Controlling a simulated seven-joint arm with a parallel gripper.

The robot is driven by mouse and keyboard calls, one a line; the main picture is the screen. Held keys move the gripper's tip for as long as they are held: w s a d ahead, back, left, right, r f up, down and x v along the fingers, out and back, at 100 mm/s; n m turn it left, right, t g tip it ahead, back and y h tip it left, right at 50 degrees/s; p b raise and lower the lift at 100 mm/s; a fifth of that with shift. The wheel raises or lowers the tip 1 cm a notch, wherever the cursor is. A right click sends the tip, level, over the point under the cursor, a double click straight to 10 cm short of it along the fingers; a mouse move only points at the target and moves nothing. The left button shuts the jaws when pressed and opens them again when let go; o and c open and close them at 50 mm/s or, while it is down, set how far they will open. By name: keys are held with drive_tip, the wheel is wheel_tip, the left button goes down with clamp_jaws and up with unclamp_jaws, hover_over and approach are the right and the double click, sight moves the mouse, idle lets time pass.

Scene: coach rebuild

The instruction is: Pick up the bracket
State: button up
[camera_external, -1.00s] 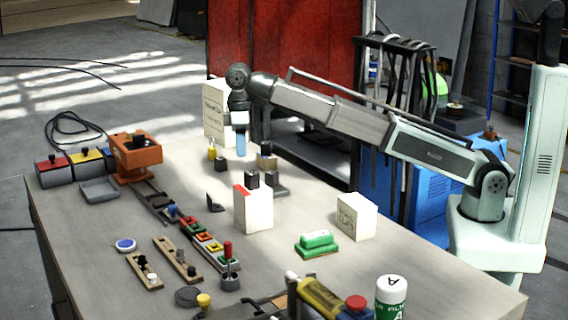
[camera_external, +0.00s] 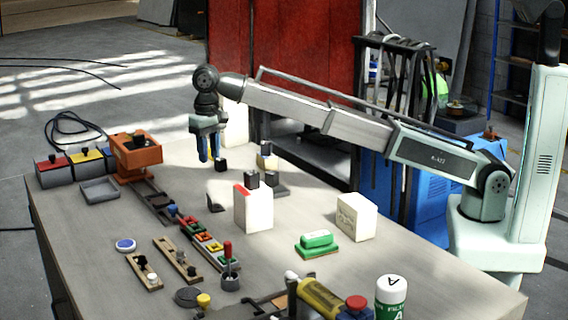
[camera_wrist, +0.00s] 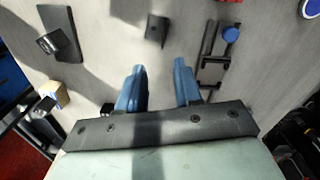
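The bracket (camera_external: 213,202) is a small, dark, L-shaped piece standing on the table, left of a white box with a red edge. In the wrist view the bracket (camera_wrist: 157,30) is at the top centre, beyond the fingertips. My gripper (camera_external: 209,158) is above the table, behind and higher than the bracket, apart from it. In the wrist view my gripper (camera_wrist: 160,68) has its two blue fingers spread, with only bare table between them.
The white box (camera_external: 258,210) stands close to the right of the bracket. Dark pieces (camera_external: 275,186) lie behind that box. A dark rail (camera_external: 153,202) and coloured blocks (camera_external: 208,241) run along the left. A black block (camera_external: 221,165) is near the gripper.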

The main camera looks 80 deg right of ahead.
drive_tip(key=m, duration=0.5)
hover_over(207, 197)
drive_tip(key=f, duration=0.5)
drive_tip(key=d+f, duration=0.1)
drive_tip(key=f, duration=0.2)
drive_tip(key=shift+s+f, duration=0.15)
drive_tip(key=shift+s, duration=0.15)
drive_tip(key=shift+w+a+f, duration=0.15)
drive_tip(key=shift+a+f, duration=0.05)
drive_tip(key=shift+f, duration=1.2)
drive_tip(key=shift+w+a+f, duration=0.15)
drive_tip(key=shift+f, duration=1.2)
clamp_jaws()
